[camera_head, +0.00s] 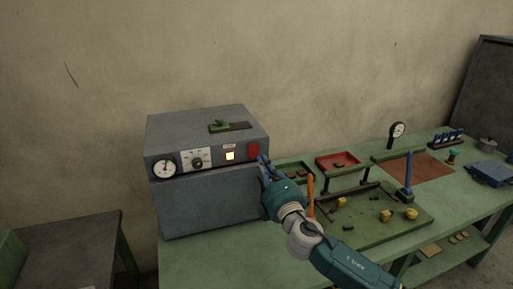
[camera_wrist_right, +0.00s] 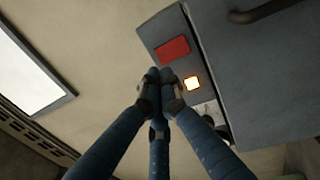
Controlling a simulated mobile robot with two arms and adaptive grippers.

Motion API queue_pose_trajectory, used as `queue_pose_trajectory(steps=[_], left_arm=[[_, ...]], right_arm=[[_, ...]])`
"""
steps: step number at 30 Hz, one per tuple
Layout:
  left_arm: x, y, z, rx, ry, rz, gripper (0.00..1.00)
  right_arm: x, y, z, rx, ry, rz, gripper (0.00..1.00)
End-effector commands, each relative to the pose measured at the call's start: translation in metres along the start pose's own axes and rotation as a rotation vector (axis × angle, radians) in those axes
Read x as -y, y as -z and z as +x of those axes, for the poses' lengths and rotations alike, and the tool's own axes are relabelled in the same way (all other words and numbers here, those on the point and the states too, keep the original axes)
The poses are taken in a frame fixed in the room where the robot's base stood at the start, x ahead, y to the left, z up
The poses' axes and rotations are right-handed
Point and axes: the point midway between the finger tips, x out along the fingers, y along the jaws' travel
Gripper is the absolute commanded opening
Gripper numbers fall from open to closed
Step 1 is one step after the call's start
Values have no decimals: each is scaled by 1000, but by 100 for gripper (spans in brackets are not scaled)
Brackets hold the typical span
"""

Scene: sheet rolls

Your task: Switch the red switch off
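The red switch (camera_head: 253,150) is on the right end of the front panel of a grey-blue box machine (camera_head: 205,200). It also shows in the right wrist view (camera_wrist_right: 172,50). A square lamp (camera_head: 230,156) beside it glows yellow-white; in the wrist view it is orange-edged (camera_wrist_right: 193,83). My right gripper (camera_head: 263,161) is just right of and slightly below the switch in the head view. In the wrist view its fingertips (camera_wrist_right: 160,74) are together, with nothing seen between them. I cannot tell whether they touch the panel. My left gripper is not in view.
The panel also has a dial gauge (camera_head: 164,168) and a knob (camera_head: 197,162). A green workbench (camera_head: 450,205) holds a red tray (camera_head: 338,163), a green tray (camera_head: 375,232) with small yellow pieces, and a blue post (camera_head: 408,172). A dark side table (camera_head: 70,245) stands left.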

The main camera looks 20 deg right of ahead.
Motion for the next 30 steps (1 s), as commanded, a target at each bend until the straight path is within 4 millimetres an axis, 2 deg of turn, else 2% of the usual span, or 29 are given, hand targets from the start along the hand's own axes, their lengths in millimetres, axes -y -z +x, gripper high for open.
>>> queue_pose_trajectory(steps=[3,11,30], left_arm=[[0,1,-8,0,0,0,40],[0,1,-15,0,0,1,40],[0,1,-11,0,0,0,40]], right_arm=[[-3,0,26,1,-1,1,0],[-1,0,58,0,0,0,0],[-2,0,72,1,0,0,0]])
